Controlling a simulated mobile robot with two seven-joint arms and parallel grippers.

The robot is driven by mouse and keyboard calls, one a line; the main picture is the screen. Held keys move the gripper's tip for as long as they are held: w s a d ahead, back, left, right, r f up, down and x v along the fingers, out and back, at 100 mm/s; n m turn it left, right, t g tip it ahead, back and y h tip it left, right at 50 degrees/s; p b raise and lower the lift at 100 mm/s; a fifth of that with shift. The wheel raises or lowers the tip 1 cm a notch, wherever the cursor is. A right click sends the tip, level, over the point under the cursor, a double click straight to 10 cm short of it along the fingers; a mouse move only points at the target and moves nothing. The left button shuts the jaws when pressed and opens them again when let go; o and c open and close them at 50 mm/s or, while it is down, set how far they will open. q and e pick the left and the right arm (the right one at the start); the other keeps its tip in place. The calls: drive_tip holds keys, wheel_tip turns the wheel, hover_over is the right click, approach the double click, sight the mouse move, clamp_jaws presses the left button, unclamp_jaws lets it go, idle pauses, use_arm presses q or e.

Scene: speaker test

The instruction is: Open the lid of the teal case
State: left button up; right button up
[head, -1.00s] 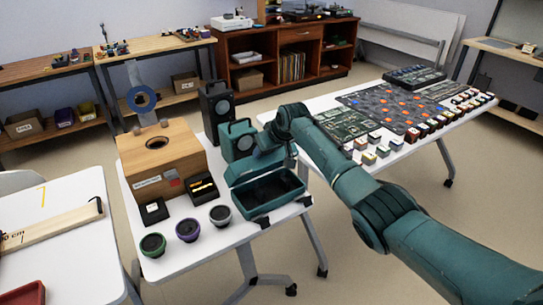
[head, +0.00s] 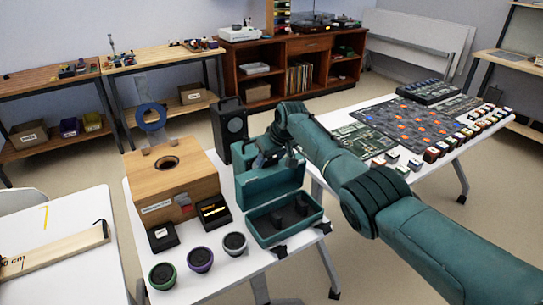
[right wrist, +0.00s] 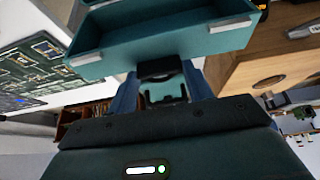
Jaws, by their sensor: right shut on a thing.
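The teal case (head: 262,234) stands open on the near white table in the head view, with a dark hollow inside. Its lid (head: 262,187) stands raised, nearly upright, at the back of the case. My right gripper (head: 270,158) is at the top edge of the lid and shut on it. In the right wrist view the gripper (right wrist: 162,90) meets a black part at the edge of a teal wall (right wrist: 150,45) with pale latches. The fingers partly hide the exact grip. My left gripper is not in view.
A wooden box (head: 172,180) stands left of the case, with two small black boxes beside it. Three round drivers (head: 200,259) sit in front. A tall black speaker (head: 230,127) stands behind. A second table with circuit boards (head: 405,122) lies to the right.

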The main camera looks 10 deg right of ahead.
drive_tip(key=shift+w+a+r, duration=0.25)
drive_tip(key=shift+w, duration=0.35)
drive_tip(key=o, duration=1.4)
drive_tip(key=shift+f, duration=0.1)
drive_tip(key=shift+s+d, duration=0.1)
drive_tip(key=shift+s+r+p, duration=0.15)
drive_tip(key=shift+r+p, duration=0.3)
drive_tip(key=v, duration=1.2)
drive_tip(key=shift+s+d+p, duration=0.1)
drive_tip(key=shift+p, duration=0.25)
drive_tip(key=shift+c, duration=0.3)
